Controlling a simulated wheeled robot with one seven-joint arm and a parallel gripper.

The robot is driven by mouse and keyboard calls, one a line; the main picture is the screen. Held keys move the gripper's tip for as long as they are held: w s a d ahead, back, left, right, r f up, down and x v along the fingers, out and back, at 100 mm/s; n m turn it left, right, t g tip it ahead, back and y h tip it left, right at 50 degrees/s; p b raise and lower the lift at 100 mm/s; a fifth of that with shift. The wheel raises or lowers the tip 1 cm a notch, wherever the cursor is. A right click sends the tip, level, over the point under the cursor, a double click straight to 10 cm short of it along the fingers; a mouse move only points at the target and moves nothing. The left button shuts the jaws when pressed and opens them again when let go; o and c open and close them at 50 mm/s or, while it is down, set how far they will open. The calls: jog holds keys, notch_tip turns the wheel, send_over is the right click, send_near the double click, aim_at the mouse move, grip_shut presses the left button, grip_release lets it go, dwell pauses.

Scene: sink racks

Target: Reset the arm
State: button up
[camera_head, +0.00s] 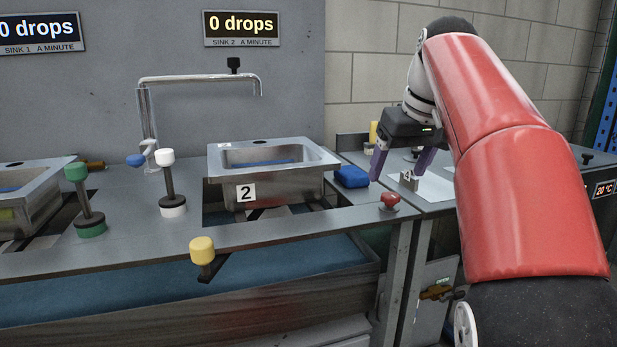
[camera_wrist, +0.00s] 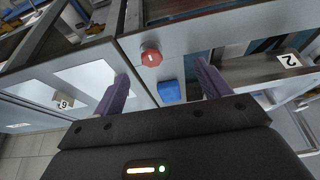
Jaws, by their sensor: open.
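My arm reaches in from the right of the head view, with red links that are mine. My gripper (camera_head: 401,166) hangs over the counter to the right of sink 2. Its two purple fingers are apart, with nothing held between them. In the wrist view, my gripper (camera_wrist: 162,82) also shows its fingers spread wide. Between them, farther off, are a blue block (camera_wrist: 169,91) and a red knob (camera_wrist: 151,56), both clear of the fingers. In the head view the blue block (camera_head: 351,177) lies just left of my gripper.
Sink 2 (camera_head: 228,196) stands at the middle, under a bent faucet (camera_head: 200,79). A red knob (camera_head: 390,200), a yellow knob (camera_head: 202,250), a white-topped lever (camera_head: 169,185) and a green lever (camera_head: 84,200) stand along the counter. A small numbered block (camera_head: 409,180) is near my gripper.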

jog(key=s+f+m+t+h, duration=0.1)
jog(key=s+f+m, duration=0.2)
jog(key=s+f, duration=2.1)
jog(key=shift+s+a+f, duration=0.2)
jog(key=shift+a+f, duration=0.15)
jog(key=shift+f, duration=0.6)
